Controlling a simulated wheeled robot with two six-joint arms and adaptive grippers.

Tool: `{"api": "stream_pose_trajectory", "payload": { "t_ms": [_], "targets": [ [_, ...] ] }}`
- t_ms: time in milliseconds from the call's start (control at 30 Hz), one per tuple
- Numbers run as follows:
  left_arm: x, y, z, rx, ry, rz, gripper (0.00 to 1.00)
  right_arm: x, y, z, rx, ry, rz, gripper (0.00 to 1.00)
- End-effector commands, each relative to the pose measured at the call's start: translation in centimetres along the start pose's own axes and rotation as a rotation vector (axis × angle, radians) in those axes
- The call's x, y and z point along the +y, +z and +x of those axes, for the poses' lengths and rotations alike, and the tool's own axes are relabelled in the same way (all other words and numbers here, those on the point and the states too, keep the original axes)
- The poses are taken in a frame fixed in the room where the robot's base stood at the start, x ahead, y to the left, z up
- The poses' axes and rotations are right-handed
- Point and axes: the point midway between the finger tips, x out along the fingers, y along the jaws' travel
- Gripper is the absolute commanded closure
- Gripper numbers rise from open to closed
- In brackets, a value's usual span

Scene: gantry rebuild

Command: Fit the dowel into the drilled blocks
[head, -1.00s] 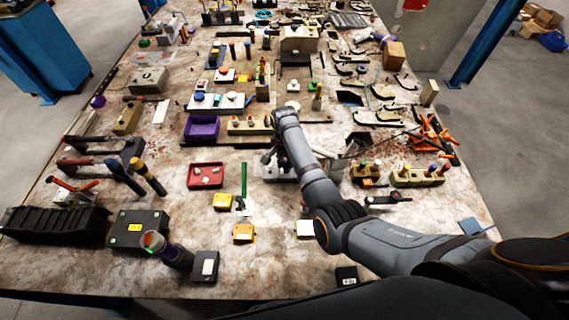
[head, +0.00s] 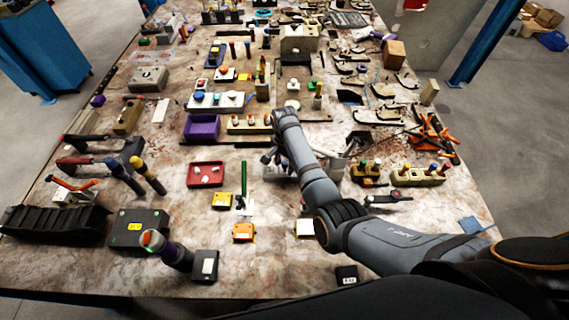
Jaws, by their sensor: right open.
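A thin green rod (head: 243,178), which looks like the dowel, is left of my right gripper; I cannot tell whether it stands or lies. A tan block (head: 418,178) with several coloured pegs sits right of my arm, with a smaller pegged block (head: 369,175) beside it. These may be the drilled blocks; their holes are too small to make out. My right gripper (head: 268,158) is open at mid-table, apart from the green rod and partly hidden by my own wrist. I see nothing held in it. My left gripper is out of view.
A red tray (head: 191,175) with small pale pieces lies left of the rod, and a purple bin (head: 202,128) behind it. Orange clamps (head: 432,135) stand at the right. Bare tabletop shows at the front middle.

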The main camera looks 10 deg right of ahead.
Motion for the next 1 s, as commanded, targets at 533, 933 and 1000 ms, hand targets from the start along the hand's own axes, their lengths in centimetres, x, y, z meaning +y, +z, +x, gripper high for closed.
{"api": "stream_pose_trajectory", "payload": {
  "t_ms": [533,933,1000],
  "targets": [
    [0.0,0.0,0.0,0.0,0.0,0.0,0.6,-0.1,-0.1,-10.2,0.002,-0.003,0.0,0.54],
    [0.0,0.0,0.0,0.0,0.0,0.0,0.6,0.0,0.0,-12.0,0.0,0.0,0.0,0.54],
    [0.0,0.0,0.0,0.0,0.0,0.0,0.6,0.0,0.0,-12.0,0.0,0.0,0.0,0.54]
  ]
}}
